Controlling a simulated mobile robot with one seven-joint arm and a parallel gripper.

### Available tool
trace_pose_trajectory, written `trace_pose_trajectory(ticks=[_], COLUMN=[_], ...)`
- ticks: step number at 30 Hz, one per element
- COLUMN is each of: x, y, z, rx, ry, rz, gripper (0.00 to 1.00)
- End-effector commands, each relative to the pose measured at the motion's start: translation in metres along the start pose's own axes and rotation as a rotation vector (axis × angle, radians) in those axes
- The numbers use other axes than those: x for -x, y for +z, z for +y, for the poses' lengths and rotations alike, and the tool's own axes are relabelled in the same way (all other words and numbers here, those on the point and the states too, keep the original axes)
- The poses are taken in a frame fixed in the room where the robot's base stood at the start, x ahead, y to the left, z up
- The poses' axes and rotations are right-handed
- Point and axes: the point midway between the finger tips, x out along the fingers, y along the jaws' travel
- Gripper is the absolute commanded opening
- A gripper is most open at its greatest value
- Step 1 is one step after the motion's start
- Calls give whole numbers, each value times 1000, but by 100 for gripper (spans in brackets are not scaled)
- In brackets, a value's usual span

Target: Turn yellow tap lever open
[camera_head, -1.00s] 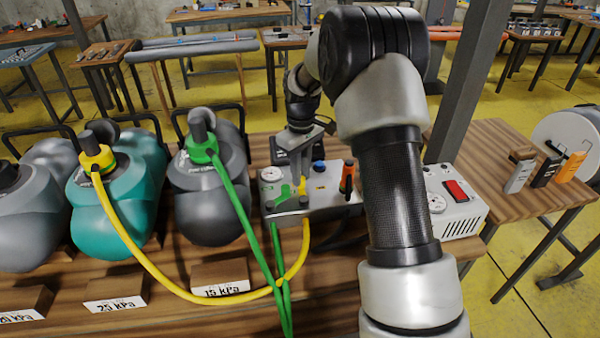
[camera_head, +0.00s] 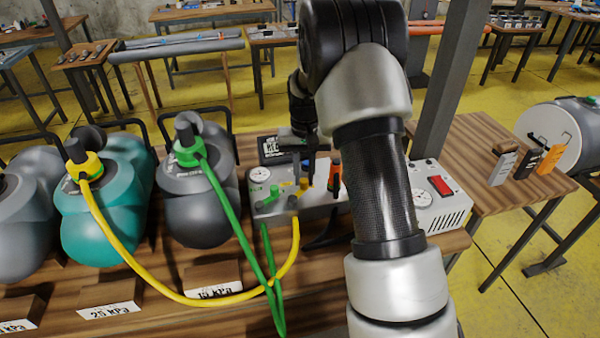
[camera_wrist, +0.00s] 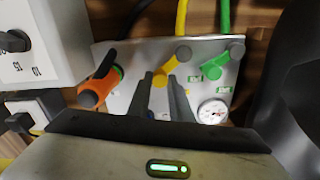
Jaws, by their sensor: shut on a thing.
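The yellow tap lever (camera_wrist: 172,65) is on the grey valve panel (camera_wrist: 130,58), where the yellow hose (camera_wrist: 181,18) joins. In the wrist view the two dark fingers of my gripper (camera_wrist: 160,79) stand on either side of the lever, shut on it. The lever slants away from its grey knob (camera_wrist: 183,53) toward the fingers. In the head view my gripper (camera_head: 305,178) points down over the panel, beside the yellow part, and hides some of it. A green tap lever (camera_wrist: 214,70) is close by on one side, an orange lever (camera_wrist: 100,83) on the other.
A pressure gauge (camera_wrist: 212,111) sits at a panel corner. A white box with a red switch (camera_head: 440,185) stands right of the panel.

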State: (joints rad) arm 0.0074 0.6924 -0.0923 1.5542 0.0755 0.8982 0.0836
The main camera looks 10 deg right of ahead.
Motion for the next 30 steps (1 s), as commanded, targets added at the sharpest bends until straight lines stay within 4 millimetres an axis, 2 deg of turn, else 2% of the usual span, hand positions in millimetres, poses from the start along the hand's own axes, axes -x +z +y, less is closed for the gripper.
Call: trace_pose_trajectory(ticks=[12,27,28,30], x=[0,-1,-1,-1], y=[7,8,8,8], z=[6,7,7,7], rx=[-163,-181,-181,-181], ry=[1,1,1,1], rz=[-1,-3,-3,-3], gripper=[0,0,22,34])
